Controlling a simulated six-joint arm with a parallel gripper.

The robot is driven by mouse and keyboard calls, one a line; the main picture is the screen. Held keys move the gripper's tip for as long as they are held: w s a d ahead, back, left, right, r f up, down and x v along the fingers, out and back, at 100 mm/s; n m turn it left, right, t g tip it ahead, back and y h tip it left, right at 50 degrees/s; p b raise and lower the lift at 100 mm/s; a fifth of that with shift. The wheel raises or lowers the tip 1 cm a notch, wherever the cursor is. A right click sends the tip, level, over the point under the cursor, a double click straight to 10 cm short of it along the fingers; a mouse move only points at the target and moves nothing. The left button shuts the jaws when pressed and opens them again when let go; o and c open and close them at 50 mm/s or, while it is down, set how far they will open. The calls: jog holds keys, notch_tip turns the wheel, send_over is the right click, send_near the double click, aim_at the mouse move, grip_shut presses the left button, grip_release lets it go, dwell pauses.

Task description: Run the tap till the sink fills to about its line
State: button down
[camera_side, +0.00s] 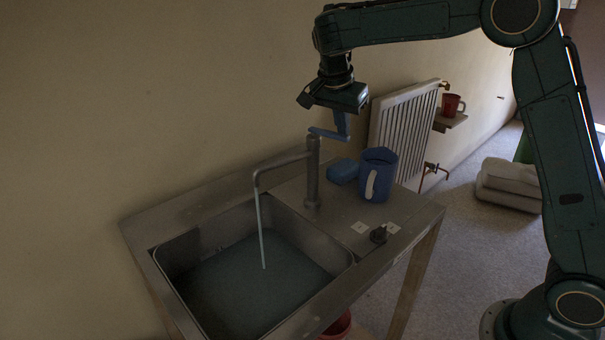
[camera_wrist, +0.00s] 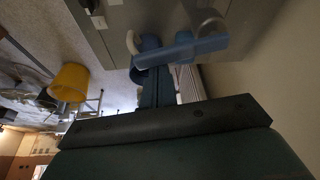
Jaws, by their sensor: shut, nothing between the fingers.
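The tap (camera_side: 312,180) stands at the sink's back right edge, and a thin stream of water (camera_side: 262,230) falls from its spout. The steel sink (camera_side: 184,250) holds murky water (camera_side: 245,288) over its floor; I cannot make out a fill line. The tap's blue lever (camera_side: 325,133) sits on top of the tap and also shows in the wrist view (camera_wrist: 195,46). My gripper (camera_side: 342,124) is shut and empty, pointing down right at the lever; I cannot tell whether it touches it.
A blue jug (camera_side: 378,176) with a white handle and a blue sponge (camera_side: 343,171) stand right of the tap. A dark knob (camera_side: 378,235) is on the counter front. A radiator (camera_side: 402,125) and a red mug (camera_side: 450,104) are behind. The wrist view shows a yellow bucket (camera_wrist: 70,82).

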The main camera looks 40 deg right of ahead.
jog(key=shift+s+a+m, duration=0.15)
jog(key=shift+a+m, duration=0.25)
jog(key=shift+m, duration=0.2)
jog(key=shift+s+a, duration=0.1)
jog(key=shift+a, duration=0.15)
jog(key=shift+a+r, duration=0.1)
jog(key=shift+r, duration=0.1)
jog(key=s+a+r, duration=0.1)
jog(key=a+r, duration=0.1)
jog(key=a, duration=1)
jog(key=shift+a+r, duration=0.2)
jog(key=shift+a, duration=0.2)
jog(key=shift+s+d+r, duration=0.1)
jog(key=shift+s, duration=0.05)
